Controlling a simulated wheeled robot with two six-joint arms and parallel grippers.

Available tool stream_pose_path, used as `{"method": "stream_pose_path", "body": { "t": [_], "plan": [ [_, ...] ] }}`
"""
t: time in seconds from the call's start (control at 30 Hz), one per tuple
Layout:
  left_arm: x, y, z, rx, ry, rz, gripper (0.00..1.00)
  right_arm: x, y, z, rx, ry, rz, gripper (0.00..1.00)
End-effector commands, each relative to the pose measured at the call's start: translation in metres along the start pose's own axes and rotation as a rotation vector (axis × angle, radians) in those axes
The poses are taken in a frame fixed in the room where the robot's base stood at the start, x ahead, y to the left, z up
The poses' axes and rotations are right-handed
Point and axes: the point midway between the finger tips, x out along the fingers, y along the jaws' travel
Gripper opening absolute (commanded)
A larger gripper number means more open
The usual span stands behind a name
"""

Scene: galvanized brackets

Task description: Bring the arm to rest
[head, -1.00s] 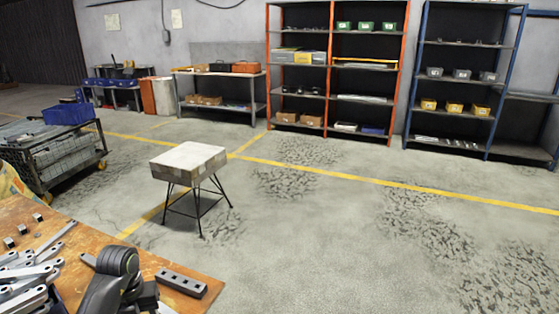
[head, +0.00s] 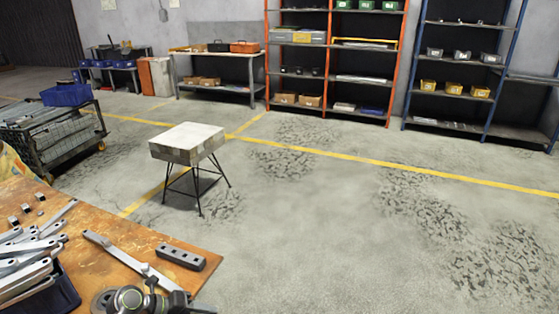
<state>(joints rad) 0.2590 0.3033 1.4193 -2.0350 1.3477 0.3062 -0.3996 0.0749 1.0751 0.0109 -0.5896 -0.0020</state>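Part of one of my arms, a dark rounded joint with a grey ring, shows at the bottom edge of the head view, low over the wooden table (head: 95,225). I cannot tell which arm it belongs to. No gripper fingertips show in the picture. A single long grey bracket (head: 118,253) lies on the table beside the arm. A dark block with several holes (head: 181,257) lies to its right near the table's edge. Several more grey brackets (head: 28,262) are heaped at the left in a dark blue bin (head: 58,296).
Several small metal pieces (head: 26,208) lie on the table's left part. A stool with a pale block top (head: 187,139) stands beyond the table. A wire cart (head: 55,140) with a blue crate (head: 66,95) is at left. The floor at right is clear.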

Motion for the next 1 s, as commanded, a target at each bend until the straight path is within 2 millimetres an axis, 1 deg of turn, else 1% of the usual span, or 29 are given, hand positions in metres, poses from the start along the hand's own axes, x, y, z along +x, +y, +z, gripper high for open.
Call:
{"method": "stream_pose_path", "body": {
  "t": [0.03, 0.1, 0.17, 0.27, 0.37, 0.47, 0.5, 0.57, 0.6, 0.67, 0.7, 0.77, 0.8, 0.87, 0.9, 0.97, 1.0],
  "plan": [
    [0.009, -0.001, -0.006, -0.059, -0.031, -0.098, 0.48, 0.000, 0.000, 0.000, 0.000, 0.000, 0.000, 0.36],
    [0.014, -0.004, -0.007, -0.145, -0.093, -0.231, 0.48, 0.000, 0.000, 0.000, 0.000, 0.000, 0.000, 0.36],
    [0.016, -0.003, -0.005, -0.234, -0.156, -0.335, 0.48, 0.000, 0.000, 0.000, 0.000, 0.000, 0.000, 0.36],
    [0.015, 0.009, -0.001, -0.406, -0.276, -0.480, 0.48, 0.000, 0.000, 0.000, 0.000, 0.000, 0.000, 0.36],
    [0.009, 0.035, 0.004, -0.606, -0.412, -0.589, 0.48, 0.000, 0.000, 0.000, 0.000, 0.000, 0.000, 0.36],
    [0.003, 0.076, 0.003, -0.830, -0.560, -0.656, 0.48, 0.000, 0.000, 0.000, 0.000, 0.000, 0.000, 0.36],
    [0.001, 0.097, 0.000, -0.926, -0.620, -0.670, 0.48, 0.000, 0.000, 0.000, 0.000, 0.000, 0.000, 0.36],
    [-0.001, 0.130, -0.008, -1.073, -0.713, -0.678, 0.48, 0.000, 0.000, 0.000, 0.000, 0.000, 0.000, 0.36],
    [-0.002, 0.154, -0.017, -1.175, -0.774, -0.673, 0.48, 0.000, 0.000, 0.000, 0.000, 0.000, 0.000, 0.36],
    [-0.003, 0.192, -0.034, -1.332, -0.863, -0.651, 0.48, 0.000, 0.000, 0.000, 0.000, 0.000, 0.000, 0.36],
    [-0.002, 0.217, -0.050, -1.438, -0.921, -0.627, 0.48, 0.000, 0.000, 0.000, 0.000, 0.000, 0.000, 0.36],
    [-0.001, 0.254, -0.077, -1.598, -1.002, -0.576, 0.48, 0.000, 0.000, 0.000, 0.000, 0.000, 0.000, 0.36],
    [0.001, 0.276, -0.098, -1.700, -1.051, -0.535, 0.48, 0.000, 0.000, 0.000, 0.000, 0.000, 0.000, 0.36],
    [0.004, 0.307, -0.132, -1.847, -1.114, -0.466, 0.48, 0.000, 0.000, 0.000, 0.000, 0.000, 0.000, 0.36],
    [0.007, 0.324, -0.156, -1.939, -1.150, -0.413, 0.48, 0.000, 0.000, 0.000, 0.000, 0.000, 0.000, 0.36],
    [0.011, 0.346, -0.192, -2.070, -1.194, -0.331, 0.48, 0.000, 0.000, 0.000, 0.000, 0.000, 0.000, 0.36],
    [0.013, 0.357, -0.215, -2.149, -1.217, -0.277, 0.48, 0.000, 0.000, 0.000, 0.000, 0.000, 0.000, 0.36]
  ]
}}
